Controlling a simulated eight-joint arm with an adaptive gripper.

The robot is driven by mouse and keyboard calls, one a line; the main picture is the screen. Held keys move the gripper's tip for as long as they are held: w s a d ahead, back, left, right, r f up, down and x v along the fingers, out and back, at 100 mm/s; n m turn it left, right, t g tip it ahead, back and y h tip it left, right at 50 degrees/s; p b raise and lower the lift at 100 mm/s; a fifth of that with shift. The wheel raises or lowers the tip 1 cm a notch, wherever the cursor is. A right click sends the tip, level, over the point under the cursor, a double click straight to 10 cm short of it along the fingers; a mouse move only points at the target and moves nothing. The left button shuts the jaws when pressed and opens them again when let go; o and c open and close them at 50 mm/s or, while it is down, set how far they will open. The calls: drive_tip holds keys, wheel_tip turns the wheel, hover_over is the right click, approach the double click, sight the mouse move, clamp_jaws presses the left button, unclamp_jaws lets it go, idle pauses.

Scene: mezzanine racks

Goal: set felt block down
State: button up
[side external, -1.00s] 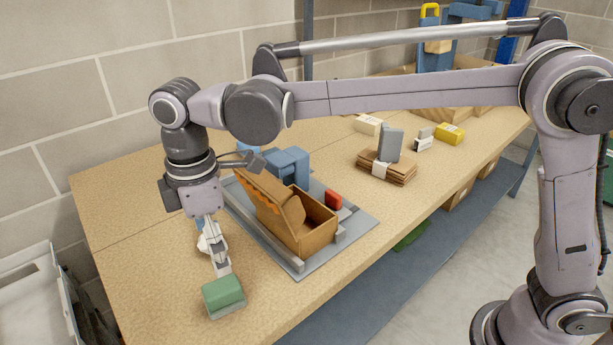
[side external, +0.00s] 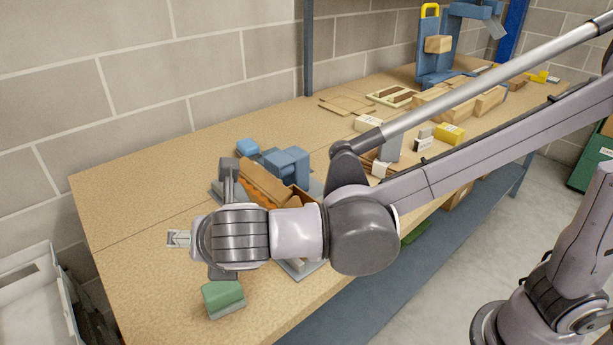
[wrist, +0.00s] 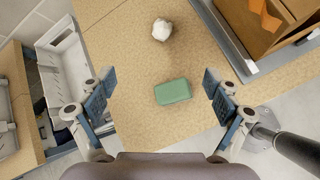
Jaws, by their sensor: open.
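The green felt block (side external: 223,298) lies on the wooden bench top near its front left corner, with nothing gripping it. It also shows in the wrist view (wrist: 173,91), flat on the bench. My gripper (wrist: 157,84) is open, with its two fingers spread wide to either side of the block in that view and apart from it. In the side view my wrist is above and behind the block, and most of the gripper is hidden by it.
A crumpled white item (wrist: 161,29) lies on the bench beyond the block. A brown open box (wrist: 262,22) on a grey plate stands to the right. White bins (wrist: 75,65) are beyond the bench's left edge. Bench around the block is clear.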

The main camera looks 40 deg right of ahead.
drive_tip(key=s+r+n+t, duration=0.1)
drive_tip(key=n+t, duration=0.1)
drive_tip(key=n, duration=0.1)
drive_tip(key=n+t+y, duration=0.2)
drive_tip(key=n, duration=0.2)
approach(222, 286)
drive_tip(key=x, duration=0.6)
drive_tip(key=shift+w+f, duration=0.15)
drive_tip(key=shift+w, duration=0.15)
drive_tip(key=shift+x, duration=3.7)
drive_tip(key=shift+d+f, duration=0.1)
drive_tip(key=c, duration=1.5)
